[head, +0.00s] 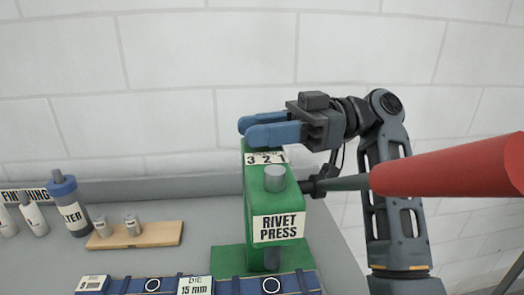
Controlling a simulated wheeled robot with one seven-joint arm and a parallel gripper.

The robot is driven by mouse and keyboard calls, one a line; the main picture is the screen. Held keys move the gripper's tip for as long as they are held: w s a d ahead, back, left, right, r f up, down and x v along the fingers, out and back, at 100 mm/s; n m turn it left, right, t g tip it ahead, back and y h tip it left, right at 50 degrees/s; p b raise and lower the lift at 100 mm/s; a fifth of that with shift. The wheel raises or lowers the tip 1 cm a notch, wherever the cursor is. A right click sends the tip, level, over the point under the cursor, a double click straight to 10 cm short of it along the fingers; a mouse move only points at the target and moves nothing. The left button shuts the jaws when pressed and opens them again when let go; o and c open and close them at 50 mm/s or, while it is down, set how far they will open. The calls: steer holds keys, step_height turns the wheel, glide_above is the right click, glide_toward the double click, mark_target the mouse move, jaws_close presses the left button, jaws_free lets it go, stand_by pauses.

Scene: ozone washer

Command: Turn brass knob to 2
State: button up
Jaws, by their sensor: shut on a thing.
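The green rivet press (257,195) stands at the middle right, with a RIVET PRESS label on its front. A white scale plate (266,158) reading 3 2 1 sits near its top. My gripper (247,130) reaches in from the right, its two blue fingers lying level just above and behind the plate. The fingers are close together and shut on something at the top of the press. The brass knob itself is hidden behind the fingers, so its pointing direction cannot be told.
A lever with a red handle (440,168) juts from the press toward the right front. A grey cylinder (275,178) tops the press front. A wooden block with metal pieces (140,235), a blue-capped bottle (70,210) and a blue strip (130,285) are left and front.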

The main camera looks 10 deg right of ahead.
steer(key=n+g+h+b, duration=0.1)
steer(key=g+b, duration=0.1)
steer(key=n+g+h+b, duration=0.1)
steer(key=n+g+b, duration=0.2)
steer(key=g+b, duration=0.1)
steer(key=b, duration=0.1)
steer(key=shift+f+n+g+h, duration=0.3)
steer(key=shift+h, duration=0.1)
steer(key=n+g+h+b, duration=0.1)
steer(key=b, duration=0.1)
steer(key=shift+r+b, duration=0.1)
steer(key=shift+b, duration=0.25)
steer(key=shift+n+g+h+b, duration=0.4)
steer(key=shift+g+b, duration=0.1)
steer(key=shift+g, duration=0.1)
steer(key=shift+r, duration=0.2)
steer(key=o, duration=1)
steer(key=shift+b+v, duration=1.4)
steer(key=shift+v, duration=2.5)
